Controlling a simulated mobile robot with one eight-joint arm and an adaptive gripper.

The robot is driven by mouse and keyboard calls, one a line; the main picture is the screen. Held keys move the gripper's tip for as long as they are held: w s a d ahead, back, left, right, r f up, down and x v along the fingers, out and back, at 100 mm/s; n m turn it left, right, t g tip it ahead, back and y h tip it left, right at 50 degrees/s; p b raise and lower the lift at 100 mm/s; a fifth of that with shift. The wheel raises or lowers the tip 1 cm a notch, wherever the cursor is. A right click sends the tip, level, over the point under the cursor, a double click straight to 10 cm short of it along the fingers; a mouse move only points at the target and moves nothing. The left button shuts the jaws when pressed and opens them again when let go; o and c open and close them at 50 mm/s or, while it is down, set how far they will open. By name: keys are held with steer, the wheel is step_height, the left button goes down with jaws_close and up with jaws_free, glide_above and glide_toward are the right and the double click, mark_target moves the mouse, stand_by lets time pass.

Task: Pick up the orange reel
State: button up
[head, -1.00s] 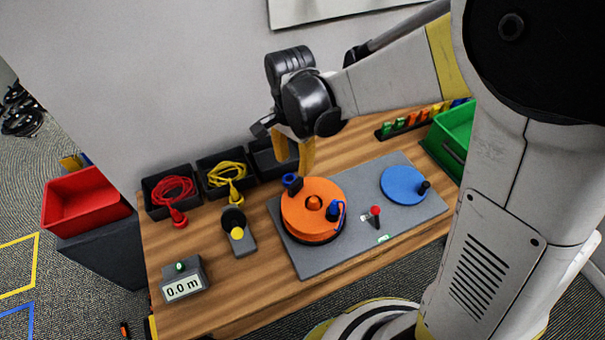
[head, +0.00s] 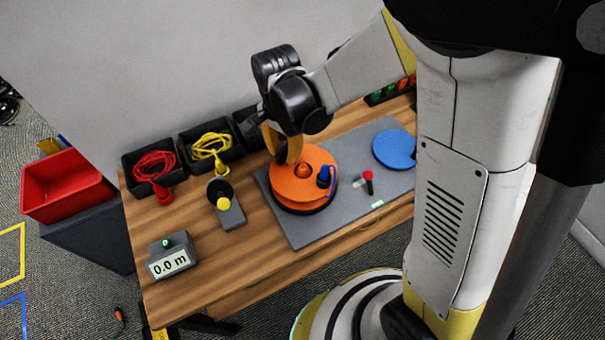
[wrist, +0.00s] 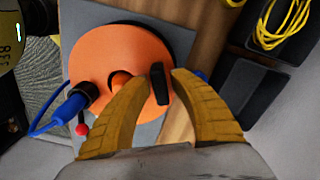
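The orange reel (head: 292,192) lies flat on the grey plate (head: 352,155) on the wooden table. It also shows in the wrist view (wrist: 100,55), with a round orange hub and a blue plug (wrist: 72,106) on its face. A black upright grip (wrist: 159,86) stands near the reel's edge. My gripper (head: 283,158) is down at the reel's back-left edge. In the wrist view its two yellow fingers (wrist: 160,76) are apart, one on each side of the black grip, with narrow gaps visible. The grip is hidden behind the fingers in the head view.
A blue disc (head: 393,149) and a red-knobbed lever (head: 368,180) share the plate. Black bins with red cable (head: 154,164) and yellow cable (head: 210,146) stand along the wall. A meter reading 0.0 m (head: 169,262) sits front left; a red bin (head: 65,186) is beyond the table's left end.

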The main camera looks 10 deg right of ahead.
jaws_close()
